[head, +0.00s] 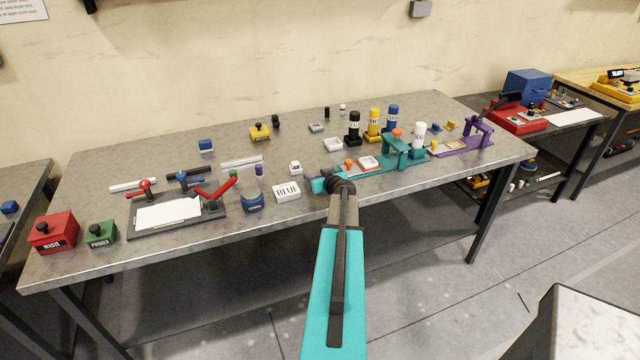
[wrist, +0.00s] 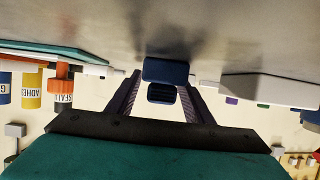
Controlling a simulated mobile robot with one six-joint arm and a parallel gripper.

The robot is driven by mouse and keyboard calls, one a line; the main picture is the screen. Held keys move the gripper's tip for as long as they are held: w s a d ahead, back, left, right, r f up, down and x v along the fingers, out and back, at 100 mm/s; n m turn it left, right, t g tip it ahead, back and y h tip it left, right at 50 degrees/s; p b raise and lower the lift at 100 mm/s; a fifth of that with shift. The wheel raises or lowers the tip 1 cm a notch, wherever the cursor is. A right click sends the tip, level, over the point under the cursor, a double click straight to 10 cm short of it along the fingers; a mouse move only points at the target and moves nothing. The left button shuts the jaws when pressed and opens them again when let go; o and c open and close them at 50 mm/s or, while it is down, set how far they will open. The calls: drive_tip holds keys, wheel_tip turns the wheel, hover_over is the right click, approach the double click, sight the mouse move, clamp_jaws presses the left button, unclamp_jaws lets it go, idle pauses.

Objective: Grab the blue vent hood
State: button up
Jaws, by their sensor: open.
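In the wrist view, a dark blue piece with a slotted face, which looks like the blue vent hood (wrist: 166,71), is at the tabletop between the fingertips of my gripper (wrist: 163,84). The gripper is open, with one dark finger on each side of it. I cannot tell whether either finger touches it. The vent hood is hidden there behind my gripper and wrist.
A teal fixture (head: 398,153) stands close to the right of my gripper. Labelled bottles (head: 374,123) stand behind. Another small blue block (head: 206,146) sits further back left.

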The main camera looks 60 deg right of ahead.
drive_tip(key=c, duration=0.9)
drive_tip(key=shift+o, duration=0.2)
drive_tip(key=shift+r, duration=0.15)
drive_tip(key=shift+r+b, duration=0.8)
drive_tip(key=shift+r, duration=0.3)
drive_tip(key=s+a+b, duration=0.1)
drive_tip(key=a+b, duration=0.1)
drive_tip(key=a, duration=0.2)
drive_tip(key=s+a+r+b, duration=0.1)
drive_tip(key=s+a, duration=0.1)
drive_tip(key=a, duration=0.2)
drive_tip(key=s+a+r+b, duration=0.1)
drive_tip(key=a+b, duration=0.1)
drive_tip(key=a, duration=0.2)
drive_tip(key=shift+s+a+r+b, duration=0.1)
drive_tip(key=shift+s+a+b, duration=0.2)
drive_tip(key=shift+s+b, duration=0.05)
drive_tip(key=shift+r+p, duration=0.2)
drive_tip(key=shift+p, duration=0.75)
drive_tip(key=a+p, duration=0.1)
drive_tip(key=p, duration=0.3)
drive_tip(key=shift+r, duration=0.15)
